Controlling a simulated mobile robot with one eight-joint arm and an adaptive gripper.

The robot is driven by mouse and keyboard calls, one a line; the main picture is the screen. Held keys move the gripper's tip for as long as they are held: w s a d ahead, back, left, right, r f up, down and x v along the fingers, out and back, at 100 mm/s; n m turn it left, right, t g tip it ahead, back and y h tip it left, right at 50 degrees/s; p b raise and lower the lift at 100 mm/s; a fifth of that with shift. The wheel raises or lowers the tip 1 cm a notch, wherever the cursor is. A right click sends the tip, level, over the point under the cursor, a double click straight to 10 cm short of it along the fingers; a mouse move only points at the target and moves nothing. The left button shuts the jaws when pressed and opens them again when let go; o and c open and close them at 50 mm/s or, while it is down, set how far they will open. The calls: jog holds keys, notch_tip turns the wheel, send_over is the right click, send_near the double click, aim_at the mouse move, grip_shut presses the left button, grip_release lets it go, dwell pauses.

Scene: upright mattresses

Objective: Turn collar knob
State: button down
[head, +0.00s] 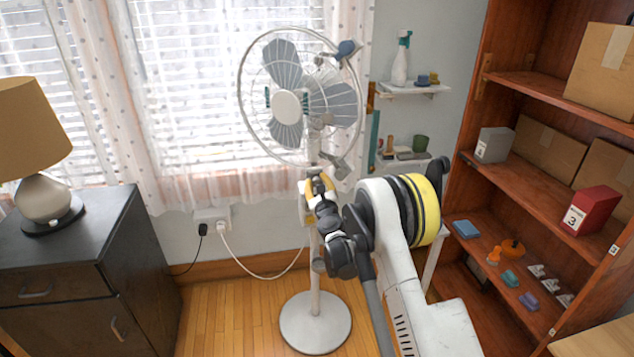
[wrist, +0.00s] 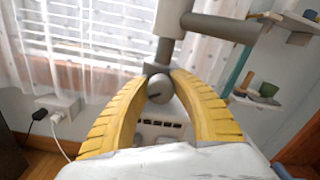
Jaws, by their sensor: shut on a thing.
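A grey pedestal fan (head: 306,100) with a round wire cage stands before the window, its round base (head: 316,322) on the wooden floor. My gripper (head: 317,184) is at the upper part of the fan's pole, below the cage. In the wrist view, the yellow fingers of my gripper (wrist: 162,77) close in from both sides on a round grey collar knob (wrist: 158,90), which has a dark slot on its face. The knob is just below a dark collar (wrist: 162,52) on the pole. In the head view my gripper hides the knob.
A dark cabinet (head: 130,260) with a lamp (head: 42,190) stands at the left. A white cord (head: 255,275) runs from the wall outlet (head: 213,217) toward the fan. A wooden shelf unit (head: 540,95) with boxes stands at the right. Small wall shelves (head: 415,88) hang behind my arm.

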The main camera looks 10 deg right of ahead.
jog(key=shift+n, duration=1.3)
jog(key=c, duration=1.1)
grip_release()
jog(key=shift+o, duration=0.2)
